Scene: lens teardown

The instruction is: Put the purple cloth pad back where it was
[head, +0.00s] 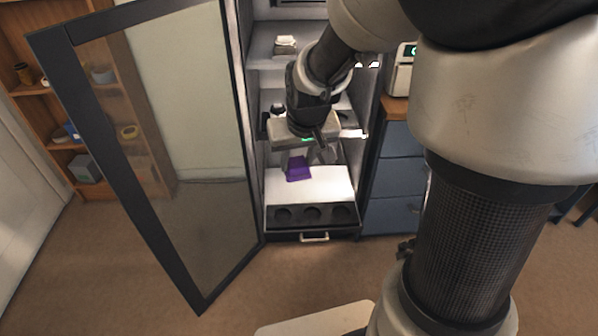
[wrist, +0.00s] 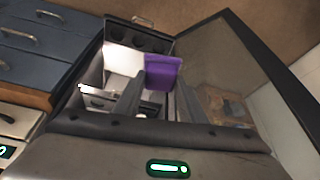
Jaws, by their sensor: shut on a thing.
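The purple cloth pad (head: 298,169) is at my gripper's fingertips inside the open cabinet, over a white surface in its lower part. In the wrist view the pad (wrist: 163,72) shows at the far end of the fingers, between them. My gripper (head: 309,158) points down and is shut on the pad; its fingers also show in the wrist view (wrist: 158,98). The fingers hide part of the pad's edge. I cannot tell whether the pad touches the white surface (head: 325,186).
The cabinet's glass door (head: 185,110) stands open on the left. A dark rack with round holes (head: 311,213) is at the cabinet's front, above a drawer handle (head: 314,237). Shelves (head: 282,58) lie above. Blue drawers (head: 392,176) stand to the right.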

